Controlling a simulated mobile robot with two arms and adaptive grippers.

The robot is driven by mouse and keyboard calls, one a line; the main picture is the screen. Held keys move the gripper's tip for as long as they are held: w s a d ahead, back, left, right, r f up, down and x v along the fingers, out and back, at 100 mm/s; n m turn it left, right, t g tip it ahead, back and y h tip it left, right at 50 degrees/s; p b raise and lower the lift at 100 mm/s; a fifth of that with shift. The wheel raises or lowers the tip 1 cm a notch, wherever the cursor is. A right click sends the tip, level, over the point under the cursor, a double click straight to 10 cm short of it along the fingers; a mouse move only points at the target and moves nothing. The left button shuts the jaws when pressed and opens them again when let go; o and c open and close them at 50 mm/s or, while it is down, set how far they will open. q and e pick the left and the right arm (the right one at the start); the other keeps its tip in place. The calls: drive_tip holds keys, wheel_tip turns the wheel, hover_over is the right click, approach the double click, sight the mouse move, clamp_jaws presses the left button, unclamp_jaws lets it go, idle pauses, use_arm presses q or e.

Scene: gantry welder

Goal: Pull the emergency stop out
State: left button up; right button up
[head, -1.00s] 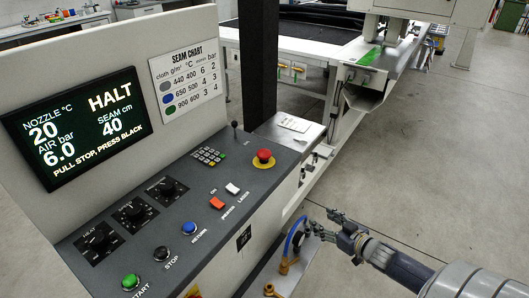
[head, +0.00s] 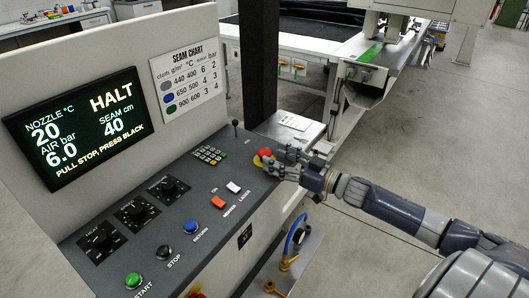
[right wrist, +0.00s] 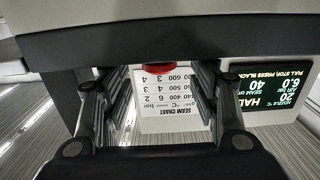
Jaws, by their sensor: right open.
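The red emergency stop (head: 264,152) sits on its yellow base at the far right of the dark sloping control panel (head: 215,160). My right gripper (head: 277,160) is at its right side, with open fingers that partly cover the button and base. In the right wrist view the red button (right wrist: 158,68) shows at the top between the two spread fingers (right wrist: 158,105). I cannot tell whether the fingers touch it. My left gripper is not in view.
Switches, a keypad (head: 210,154), a small black lever (head: 235,126), knobs and a green start button (head: 133,280) share the panel. The screen (head: 75,128) reads HALT and "PULL STOP, PRESS BLACK". A dark post (head: 258,65) stands behind. The floor at right is clear.

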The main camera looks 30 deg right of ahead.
sight(264, 150)
drive_tip(key=x, duration=0.3)
drive_tip(key=shift+w, duration=0.15)
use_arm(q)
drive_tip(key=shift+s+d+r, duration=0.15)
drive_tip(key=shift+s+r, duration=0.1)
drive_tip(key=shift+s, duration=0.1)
use_arm(e)
drive_tip(key=shift+x, duration=0.9)
clamp_jaws()
drive_tip(key=shift+r+p, duration=0.6)
drive_tip(key=shift+p, duration=0.55)
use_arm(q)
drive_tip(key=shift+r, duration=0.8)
use_arm(e)
drive_tip(key=shift+w, duration=0.1)
